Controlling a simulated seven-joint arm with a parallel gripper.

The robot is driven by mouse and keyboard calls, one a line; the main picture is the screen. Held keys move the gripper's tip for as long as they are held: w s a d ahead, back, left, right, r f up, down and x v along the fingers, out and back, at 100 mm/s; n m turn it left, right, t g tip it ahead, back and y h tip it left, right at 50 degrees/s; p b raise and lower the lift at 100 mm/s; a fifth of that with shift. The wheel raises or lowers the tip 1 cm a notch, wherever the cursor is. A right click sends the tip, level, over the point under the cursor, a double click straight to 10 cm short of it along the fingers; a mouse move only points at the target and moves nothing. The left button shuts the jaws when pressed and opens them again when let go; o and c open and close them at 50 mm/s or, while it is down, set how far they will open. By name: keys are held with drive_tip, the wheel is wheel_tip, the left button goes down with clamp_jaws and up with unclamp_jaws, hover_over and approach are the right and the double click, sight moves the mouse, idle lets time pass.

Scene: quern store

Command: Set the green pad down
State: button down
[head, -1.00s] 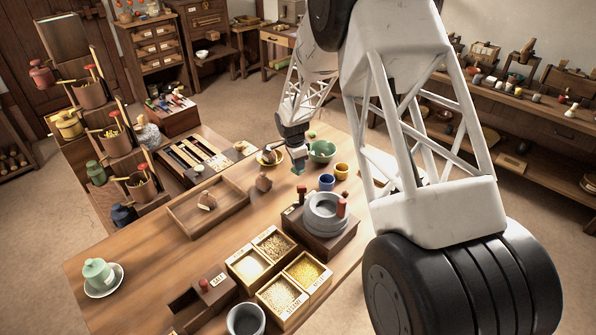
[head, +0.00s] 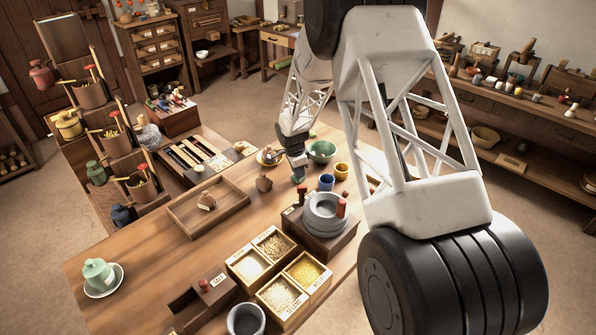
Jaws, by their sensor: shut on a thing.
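My gripper (head: 298,174) is small and far off in the head view, pointing down over the far part of the wooden table (head: 150,262). It is shut on the green pad, which is too small and too much covered by the jaws to make out clearly. I cannot tell whether the pad touches the table top.
A green bowl (head: 321,151) stands just right of my gripper, with a blue cup (head: 326,182) and a yellow cup (head: 341,171) nearer. The grey quern (head: 326,211) is in front. A shallow wooden tray (head: 233,211) lies left. Bare table lies between the tray and the quern.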

drive_tip(key=shift+f, duration=0.15)
drive_tip(key=c, duration=1)
unclamp_jaws()
drive_tip(key=r, duration=0.4)
drive_tip(key=a+r, duration=0.1)
drive_tip(key=r, duration=0.7)
drive_tip(key=shift+s+a+r, duration=0.15)
drive_tip(key=shift+s+a, duration=0.05)
drive_tip(key=shift+s, duration=0.05)
